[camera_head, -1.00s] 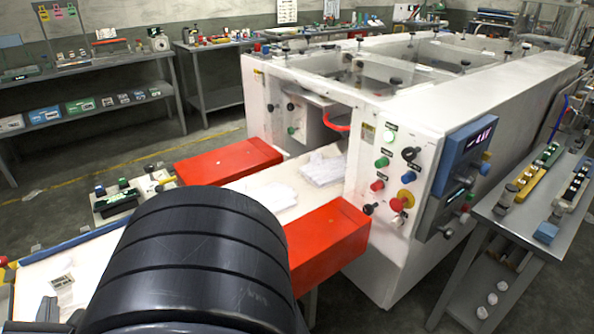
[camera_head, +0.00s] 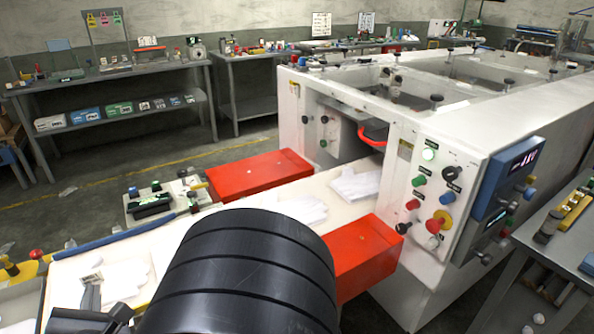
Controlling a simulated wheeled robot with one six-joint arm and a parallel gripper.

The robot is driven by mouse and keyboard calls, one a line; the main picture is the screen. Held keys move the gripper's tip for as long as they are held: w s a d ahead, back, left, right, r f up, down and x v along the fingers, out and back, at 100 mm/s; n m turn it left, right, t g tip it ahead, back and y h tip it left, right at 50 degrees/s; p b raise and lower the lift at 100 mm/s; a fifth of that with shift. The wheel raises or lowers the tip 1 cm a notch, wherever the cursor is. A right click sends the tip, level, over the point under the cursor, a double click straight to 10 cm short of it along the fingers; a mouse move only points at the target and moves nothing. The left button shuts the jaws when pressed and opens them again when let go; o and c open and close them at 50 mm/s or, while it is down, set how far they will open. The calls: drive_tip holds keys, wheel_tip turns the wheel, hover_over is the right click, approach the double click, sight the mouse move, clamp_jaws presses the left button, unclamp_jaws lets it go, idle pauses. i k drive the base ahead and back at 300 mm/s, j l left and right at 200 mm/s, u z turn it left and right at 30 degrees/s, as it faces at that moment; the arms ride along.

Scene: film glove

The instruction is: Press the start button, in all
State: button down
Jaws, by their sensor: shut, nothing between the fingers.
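The white machine's control panel (camera_head: 440,195) faces me on the right. It carries a bright pale-green lit button (camera_head: 428,155) at the top, a green button (camera_head: 419,181) below it and a red button (camera_head: 413,204) lower down. The small labels are too blurred to read, so which one is marked start cannot be told. My gripper (camera_head: 91,288) is low at the left, a grey pair of fingers, shut and empty over the white belt. It is far from the panel. My black arm link hides much of the belt.
A red mushroom knob on yellow (camera_head: 437,222) and black knobs share the panel. Two red guards (camera_head: 258,174) flank the belt (camera_head: 225,196), where white gloves (camera_head: 298,207) lie. A blue-framed display (camera_head: 506,180) and a side table (camera_head: 530,240) stand right. Open floor lies behind left.

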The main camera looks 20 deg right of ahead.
sight(418, 181)
drive_tip(key=z, duration=1.4)
drive_tip(key=i+l, duration=0.1)
drive_tip(key=l, duration=0.3)
drive_tip(key=i+l, duration=0.15)
drive_tip(key=l, duration=0.25)
drive_tip(key=i+l, duration=0.1)
drive_tip(key=l, duration=0.3)
